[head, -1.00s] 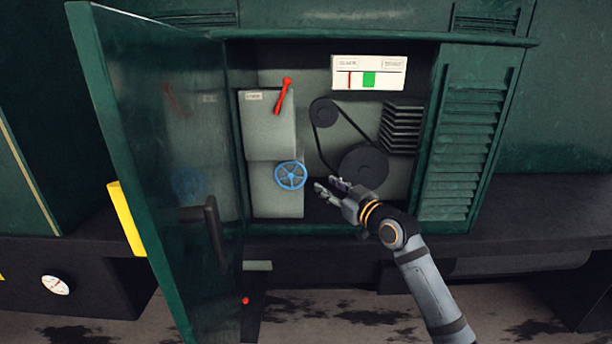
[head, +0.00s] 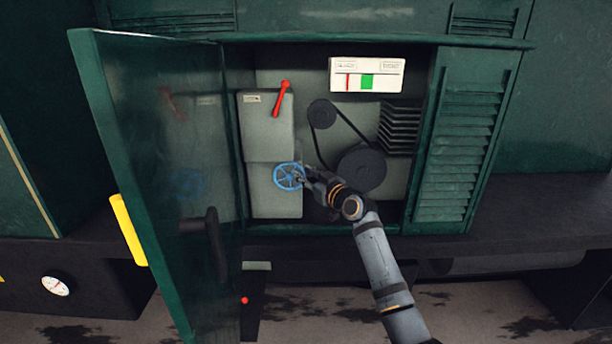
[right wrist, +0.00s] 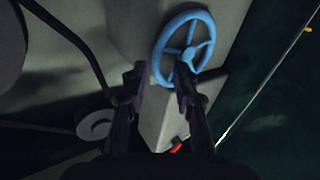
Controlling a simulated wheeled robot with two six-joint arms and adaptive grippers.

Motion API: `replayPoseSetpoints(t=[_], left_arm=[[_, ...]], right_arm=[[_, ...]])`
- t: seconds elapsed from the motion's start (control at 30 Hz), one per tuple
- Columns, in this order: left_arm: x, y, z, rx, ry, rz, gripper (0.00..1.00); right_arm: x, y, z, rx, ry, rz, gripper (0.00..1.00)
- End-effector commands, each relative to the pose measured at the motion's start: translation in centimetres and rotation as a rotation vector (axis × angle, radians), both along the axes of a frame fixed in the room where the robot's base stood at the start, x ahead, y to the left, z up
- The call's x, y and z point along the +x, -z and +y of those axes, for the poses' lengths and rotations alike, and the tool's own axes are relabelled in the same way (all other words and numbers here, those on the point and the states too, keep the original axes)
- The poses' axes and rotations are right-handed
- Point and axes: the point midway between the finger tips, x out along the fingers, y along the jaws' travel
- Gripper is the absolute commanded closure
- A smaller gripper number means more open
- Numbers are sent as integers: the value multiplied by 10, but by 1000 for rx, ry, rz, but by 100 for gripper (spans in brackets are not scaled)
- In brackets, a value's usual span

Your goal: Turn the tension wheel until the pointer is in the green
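The blue spoked tension wheel (head: 289,176) is on the front of a grey box in the open cabinet. In the right wrist view the wheel (right wrist: 184,46) is just beyond my fingertips. The white gauge (head: 367,74) at the top has a green band (head: 367,81). A thin red mark, seemingly the pointer (head: 348,81), stands left of the band. My right gripper (head: 303,177) is at the wheel's right edge. In the right wrist view the gripper's fingers (right wrist: 160,80) are apart, with the lower rim near the gap between them; contact is unclear. My left gripper is not in view.
The green cabinet door (head: 165,180) stands open at the left. A red lever (head: 281,98) is above the wheel. A dark belt with a large pulley (head: 361,168) and a small pulley (head: 322,113) is to the right. A louvred panel (head: 460,140) borders the opening.

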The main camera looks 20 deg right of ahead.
Motion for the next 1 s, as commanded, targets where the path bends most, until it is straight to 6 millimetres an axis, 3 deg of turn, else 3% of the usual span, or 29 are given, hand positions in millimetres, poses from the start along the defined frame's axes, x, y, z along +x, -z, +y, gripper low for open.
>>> replayPoseSetpoints(t=[0.03,0.17,0.47,1.0], left_arm=[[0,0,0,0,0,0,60],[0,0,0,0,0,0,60],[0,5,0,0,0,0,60],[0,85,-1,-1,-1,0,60]], right_arm=[[0,0,0,0,0,0,82],[0,0,0,0,0,1,100],[0,3,-1,10,1,-3,100],[-1,25,-3,303,-1,-88,100]])
